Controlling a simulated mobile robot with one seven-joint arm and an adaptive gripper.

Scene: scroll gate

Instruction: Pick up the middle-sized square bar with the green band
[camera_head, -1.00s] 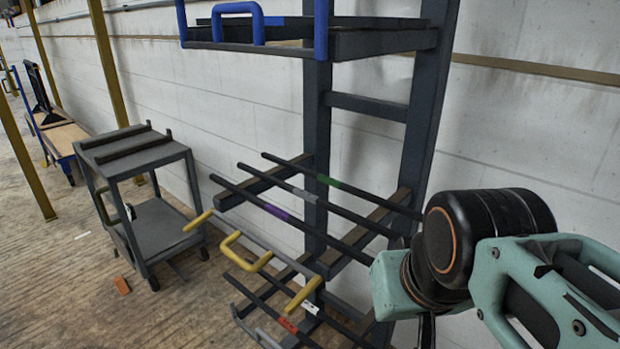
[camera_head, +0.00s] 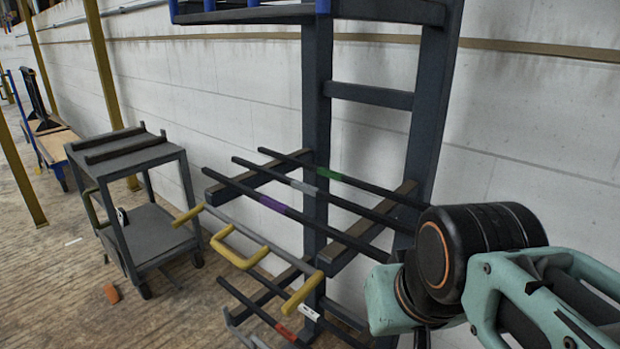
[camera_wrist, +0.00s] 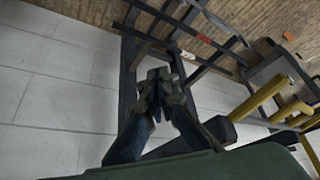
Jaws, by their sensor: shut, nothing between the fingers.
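The bar with the green band (camera_head: 330,174) lies on the middle level of the dark rack in the head view, the farthest back of three bars there. In front of it lie a bar with a grey band (camera_head: 304,187) and a bar with a purple band (camera_head: 274,205). My arm covers their right ends. My gripper (camera_wrist: 164,76) shows in the wrist view, its fingers together and empty, pointing at the rack. It is hidden in the head view. I cannot tell which bar in the wrist view has the green band.
A yellow-handled gate (camera_head: 240,250) stands in front of the rack's lower part. A lower level holds more bars, one with a red band (camera_head: 285,332). A grey cart (camera_head: 150,235) stands at the left. A white wall (camera_head: 540,120) is close behind the rack.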

